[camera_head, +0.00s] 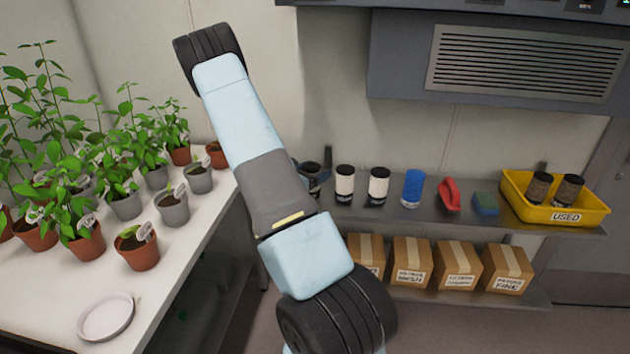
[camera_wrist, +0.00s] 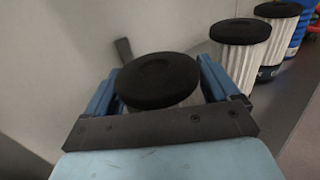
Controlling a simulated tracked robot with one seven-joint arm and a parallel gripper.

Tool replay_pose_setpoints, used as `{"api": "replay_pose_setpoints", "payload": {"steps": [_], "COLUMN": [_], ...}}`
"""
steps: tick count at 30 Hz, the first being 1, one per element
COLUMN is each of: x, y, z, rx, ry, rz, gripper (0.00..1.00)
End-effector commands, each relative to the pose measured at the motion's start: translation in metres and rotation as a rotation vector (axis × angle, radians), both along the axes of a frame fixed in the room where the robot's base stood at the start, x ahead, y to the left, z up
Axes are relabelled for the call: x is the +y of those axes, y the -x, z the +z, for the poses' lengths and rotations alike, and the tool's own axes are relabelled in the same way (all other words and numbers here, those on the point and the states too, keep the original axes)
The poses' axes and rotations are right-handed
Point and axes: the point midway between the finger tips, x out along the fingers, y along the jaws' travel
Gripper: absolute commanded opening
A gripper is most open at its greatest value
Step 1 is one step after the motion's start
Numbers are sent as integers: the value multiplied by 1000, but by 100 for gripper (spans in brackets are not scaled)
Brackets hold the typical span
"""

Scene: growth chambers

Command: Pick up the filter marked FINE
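In the wrist view, a white pleated filter with a black cap (camera_wrist: 158,82) stands between the two blue fingers of my gripper (camera_wrist: 160,92). The fingers flank it closely, but I cannot tell whether they press on it. In the head view my arm hides most of this spot. Two similar filters stand to its right on the shelf, one nearer (camera_head: 345,184) and one farther along (camera_head: 378,186); the wrist view shows them too (camera_wrist: 240,55), (camera_wrist: 278,35). No FINE mark is readable on any filter.
A blue cylinder (camera_head: 412,188), a red object (camera_head: 449,196) and a blue-green block (camera_head: 486,204) share the shelf (camera_head: 425,215). A yellow USED bin (camera_head: 530,211) holds two dark filters. Cartons below include one labelled FINE (camera_head: 508,268). Potted plants crowd the left bench (camera_head: 200,225).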

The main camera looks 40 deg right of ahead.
Motion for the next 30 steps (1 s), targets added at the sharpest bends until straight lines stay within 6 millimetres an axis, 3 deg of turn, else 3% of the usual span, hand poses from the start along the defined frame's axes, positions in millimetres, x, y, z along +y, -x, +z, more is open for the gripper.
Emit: {"api": "replay_pose_setpoints", "payload": {"steps": [2, 16, 25, 30], "x": [0, 0, 1, 1], "y": [0, 0, 0, -1], "z": [0, 0, 2, 18], "rx": [0, 0, -1, -4], "ry": [0, 0, 0, 1], "rz": [0, 0, 0, 1], "gripper": [80, 35, 35, 35]}}
